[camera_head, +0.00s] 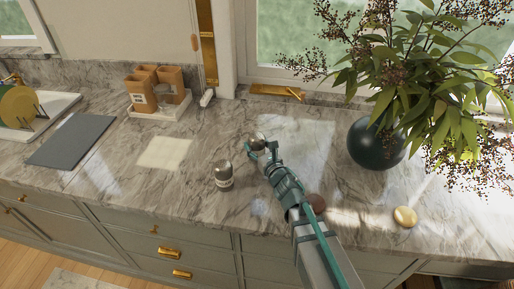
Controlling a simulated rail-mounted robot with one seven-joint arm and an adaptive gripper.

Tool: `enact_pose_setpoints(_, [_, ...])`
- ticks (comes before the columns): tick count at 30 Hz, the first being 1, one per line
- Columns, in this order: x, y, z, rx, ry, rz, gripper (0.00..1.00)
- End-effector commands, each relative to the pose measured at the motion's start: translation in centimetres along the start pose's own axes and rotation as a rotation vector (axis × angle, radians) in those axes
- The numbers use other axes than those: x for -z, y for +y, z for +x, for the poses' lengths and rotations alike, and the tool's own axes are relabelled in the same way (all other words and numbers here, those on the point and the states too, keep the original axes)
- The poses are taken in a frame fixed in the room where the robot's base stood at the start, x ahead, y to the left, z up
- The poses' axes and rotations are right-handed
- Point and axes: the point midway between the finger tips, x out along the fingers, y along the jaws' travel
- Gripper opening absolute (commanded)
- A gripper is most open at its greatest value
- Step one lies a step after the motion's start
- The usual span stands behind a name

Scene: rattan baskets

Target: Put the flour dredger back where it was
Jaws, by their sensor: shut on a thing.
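My gripper (262,151) is over the middle of the marble counter, shut on a small shaker with a rounded silvery top (257,140). The gripper's fingers hide most of its body, and I cannot tell whether its base touches the counter. A second silvery-topped shaker (223,175) with a dark label stands upright on the counter, left of and nearer than the gripper, apart from it. The two look alike, and I cannot tell from their labels which is the flour dredger; the held one may be it.
A round dark vase (375,146) with spreading leafy branches stands right of my gripper. A brown disc (317,203) lies beside my arm, a gold round piece (404,217) near the front edge. A white tray (160,111) with wooden containers and a grey board (71,140) are left.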

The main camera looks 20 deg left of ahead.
Motion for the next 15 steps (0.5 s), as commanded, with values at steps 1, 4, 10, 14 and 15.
enact_pose_setpoints(1, [0.43,-0.01,0.03,0.000,0.000,0.001,0.19])
enact_pose_setpoints(4, [0.70,-0.01,0.00,0.000,-0.001,0.000,0.19])
enact_pose_setpoints(10, [0.66,0.00,-0.01,0.000,-0.002,0.000,0.19])
enact_pose_setpoints(14, [0.95,0.00,-0.01,0.000,-0.002,0.000,0.19])
enact_pose_setpoints(15, [1.02,0.00,-0.01,0.000,-0.002,0.000,0.19])
